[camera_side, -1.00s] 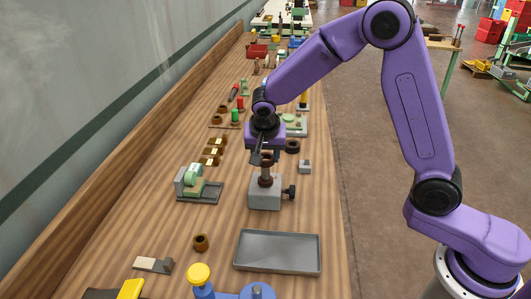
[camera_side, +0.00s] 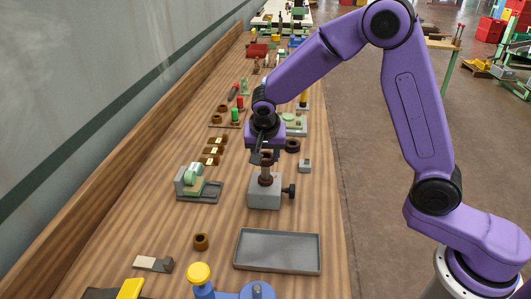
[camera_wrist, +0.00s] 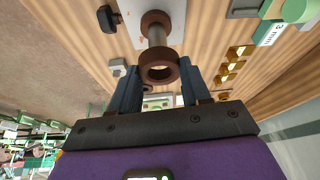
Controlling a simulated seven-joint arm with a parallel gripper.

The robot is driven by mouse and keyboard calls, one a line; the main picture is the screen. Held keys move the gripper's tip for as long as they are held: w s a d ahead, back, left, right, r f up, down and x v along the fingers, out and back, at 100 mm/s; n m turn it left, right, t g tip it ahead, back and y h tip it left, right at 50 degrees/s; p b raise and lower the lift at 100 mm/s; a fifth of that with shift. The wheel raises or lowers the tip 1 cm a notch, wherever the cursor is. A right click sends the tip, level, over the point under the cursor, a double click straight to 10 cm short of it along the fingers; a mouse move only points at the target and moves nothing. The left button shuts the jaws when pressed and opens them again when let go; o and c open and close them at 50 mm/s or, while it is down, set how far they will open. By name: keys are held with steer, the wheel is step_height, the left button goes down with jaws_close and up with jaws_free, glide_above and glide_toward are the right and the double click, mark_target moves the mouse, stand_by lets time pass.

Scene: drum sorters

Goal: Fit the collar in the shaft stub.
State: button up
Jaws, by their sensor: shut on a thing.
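My gripper (camera_side: 262,154) is shut on a brown ring-shaped collar (camera_wrist: 159,62), which sits between its two fingertips (camera_wrist: 159,74) in the wrist view. The shaft stub (camera_wrist: 156,37) is a grey metal rod standing on a grey block (camera_side: 264,194) with a black side knob. Another brown ring (camera_wrist: 155,17) surrounds the rod lower down, near the block. The held collar is at the upper end of the stub, closely in line with it. I cannot tell whether the rod's tip is inside the collar's hole. The fingers partly hide the collar in the side view.
A grey tray (camera_side: 277,268) lies in front of the block. A brown bushing (camera_side: 201,242) stands to the front left. A grey fixture with a green part (camera_side: 193,180) is left of the block. A small grey block (camera_side: 305,166) and a dark ring (camera_side: 292,146) are to the right.

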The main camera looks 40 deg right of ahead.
mark_target(265, 165)
steer(key=shift+f, duration=2.8)
steer(key=o, duration=1.3)
steer(key=shift+r, duration=0.1)
steer(key=v, duration=1.7)
steer(key=shift+s+r, duration=0.1)
steer(key=s+d+f+n+g+y, duration=0.1)
steer(key=s+d+n, duration=0.2)
steer(key=s+n, duration=0.4)
steer(key=s+d+f+n+g+y, duration=0.1)
steer(key=s+d+f+n, duration=0.1)
steer(key=s+n, duration=0.5)
steer(key=s+d+f+n+g+y, duration=0.1)
steer(key=s+d+n, duration=0.4)
steer(key=s, duration=1)
steer(key=shift+s+f+n, duration=0.4)
steer(key=shift+f+n, duration=0.05)
steer(key=shift+n, duration=0.45)
